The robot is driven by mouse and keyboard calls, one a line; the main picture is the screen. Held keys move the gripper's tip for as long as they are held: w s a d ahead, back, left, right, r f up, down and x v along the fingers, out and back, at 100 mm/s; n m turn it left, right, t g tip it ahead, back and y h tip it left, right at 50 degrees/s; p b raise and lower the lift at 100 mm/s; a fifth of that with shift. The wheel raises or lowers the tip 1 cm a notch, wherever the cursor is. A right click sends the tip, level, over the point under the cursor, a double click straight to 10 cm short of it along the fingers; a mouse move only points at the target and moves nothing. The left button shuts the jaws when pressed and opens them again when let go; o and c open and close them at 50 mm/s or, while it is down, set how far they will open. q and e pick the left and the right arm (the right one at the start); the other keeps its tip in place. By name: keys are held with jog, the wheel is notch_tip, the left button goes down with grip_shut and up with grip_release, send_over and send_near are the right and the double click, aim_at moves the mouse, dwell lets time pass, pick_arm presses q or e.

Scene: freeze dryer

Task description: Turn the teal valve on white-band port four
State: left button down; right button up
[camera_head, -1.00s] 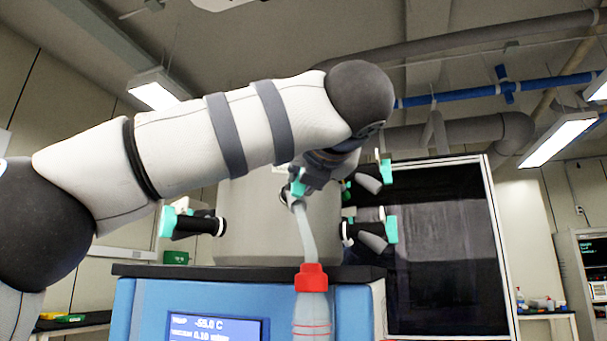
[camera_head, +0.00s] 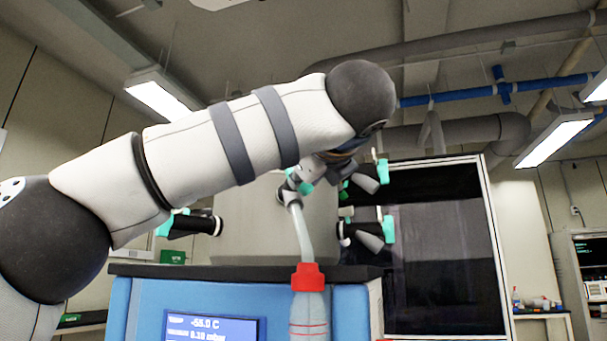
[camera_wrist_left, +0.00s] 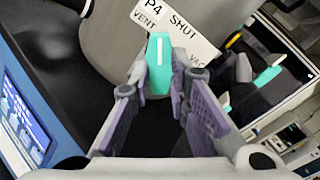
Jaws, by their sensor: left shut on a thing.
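The teal valve (camera_wrist_left: 159,65) on port four fills the centre of the left wrist view, with a white line along its handle. Behind it a white label (camera_wrist_left: 180,30) reads P4, SHUT, VENT and VAC. The line points up towards the label, between VENT and SHUT. My left gripper (camera_wrist_left: 158,82) is shut on the teal valve, a finger on each side. In the head view the valve (camera_head: 305,187) shows just below my left wrist, on the front of the grey drum (camera_head: 262,228). My arm hides most of the gripper there. My right gripper is not in view.
A tube (camera_head: 302,235) runs from the port down to a flask with a red cap (camera_head: 308,277). Other teal-handled ports (camera_head: 388,229) stick out at the drum's right and left. The blue cabinet (camera_head: 145,310) has a display (camera_head: 212,328).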

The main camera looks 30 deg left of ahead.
pick_arm(q)
jog(key=shift+r+n, duration=0.2)
jog(key=shift+n, duration=1.9)
jog(key=c, duration=1.5)
grip_release()
jog(key=shift+w+f, duration=0.1)
jog(key=v, duration=1.2)
jog(key=shift+d, duration=0.1)
